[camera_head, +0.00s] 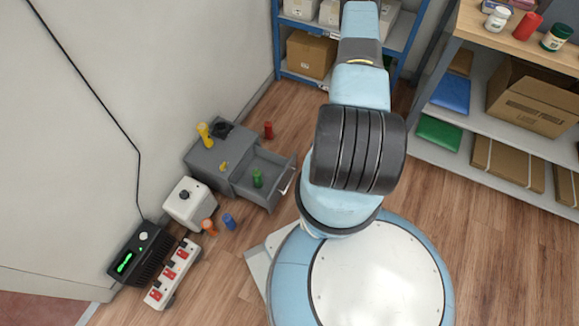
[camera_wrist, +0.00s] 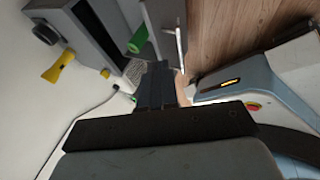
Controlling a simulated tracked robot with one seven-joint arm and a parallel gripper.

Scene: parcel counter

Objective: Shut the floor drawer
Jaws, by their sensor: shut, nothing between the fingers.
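The floor drawer (camera_head: 277,161) is pulled well out of its grey cabinet (camera_head: 205,160), which stands on the floor by the wall. A green object (camera_head: 257,178) stands inside the drawer. The drawer front has a light bar handle (camera_head: 287,181). In the wrist view the drawer front (camera_wrist: 163,18) and handle (camera_wrist: 180,48) are at top centre, with the cabinet (camera_wrist: 88,30) to the left. My gripper (camera_wrist: 158,68) is shut and empty, its tips close to the drawer front; I cannot tell whether they touch. My arm hides the gripper in the head view.
A yellow object (camera_head: 204,131) sits on the cabinet and a red one (camera_head: 268,130) stands behind the drawer. A white box (camera_head: 188,204), orange and blue (camera_head: 229,221) pieces and a red-switch strip (camera_head: 172,273) lie in front. Shelves (camera_head: 495,150) stand right. Floor right of the drawer is partly clear.

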